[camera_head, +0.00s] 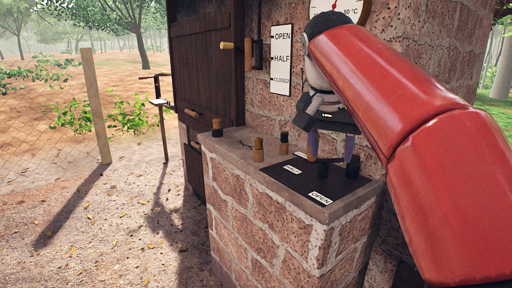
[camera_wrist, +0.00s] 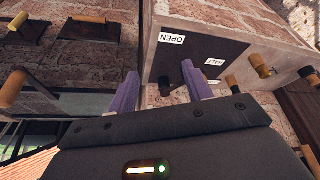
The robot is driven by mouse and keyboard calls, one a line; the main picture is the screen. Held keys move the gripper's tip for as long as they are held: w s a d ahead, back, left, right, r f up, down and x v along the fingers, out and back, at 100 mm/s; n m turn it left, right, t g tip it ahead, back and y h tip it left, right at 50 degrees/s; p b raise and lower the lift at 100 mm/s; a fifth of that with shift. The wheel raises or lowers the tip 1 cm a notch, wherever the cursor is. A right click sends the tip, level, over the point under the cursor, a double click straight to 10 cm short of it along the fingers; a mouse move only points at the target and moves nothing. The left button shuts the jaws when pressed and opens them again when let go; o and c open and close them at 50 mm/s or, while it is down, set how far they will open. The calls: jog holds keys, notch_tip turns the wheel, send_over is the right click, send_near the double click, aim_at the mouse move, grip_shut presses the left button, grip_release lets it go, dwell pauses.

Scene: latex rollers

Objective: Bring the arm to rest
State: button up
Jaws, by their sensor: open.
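My red arm (camera_head: 405,120) reaches in from the right over a brick ledge. My gripper (camera_head: 331,152) is open, its two purple fingers pointing down above a black panel (camera_head: 292,176) on the ledge top. The fingers also show in the wrist view (camera_wrist: 160,88), apart, with nothing seen held between them. The panel bears white labels, including OPEN (camera_head: 320,198) and HALF (camera_head: 292,169). Dark knobs (camera_head: 352,168) stand on the panel close to the fingers; whether the fingers touch them I cannot tell. My gripper partly hides the panel's far side.
Wood-and-black pegs (camera_head: 258,150) stand on the ledge (camera_head: 235,145). A sign (camera_head: 281,60) reading OPEN, HALF, CLOSED and a round dial (camera_head: 340,12) are on the brick wall behind. Dark wooden doors (camera_head: 205,70) stand left. Open dirt ground lies farther left.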

jog(key=s+f+n+y, duration=0.1)
jog(key=s+f+n, duration=0.2)
jog(key=s+f, duration=0.7)
jog(key=s+d+f+n+t+y, duration=0.1)
jog(key=s+f+n, duration=0.1)
jog(key=s+f, duration=0.8)
notch_tip(320, 180, down, 5)
jog(key=shift+s+f+n+t, duration=0.1)
jog(key=shift+s+n+t, duration=0.2)
jog(key=shift+n, duration=0.1)
dwell(4.1)
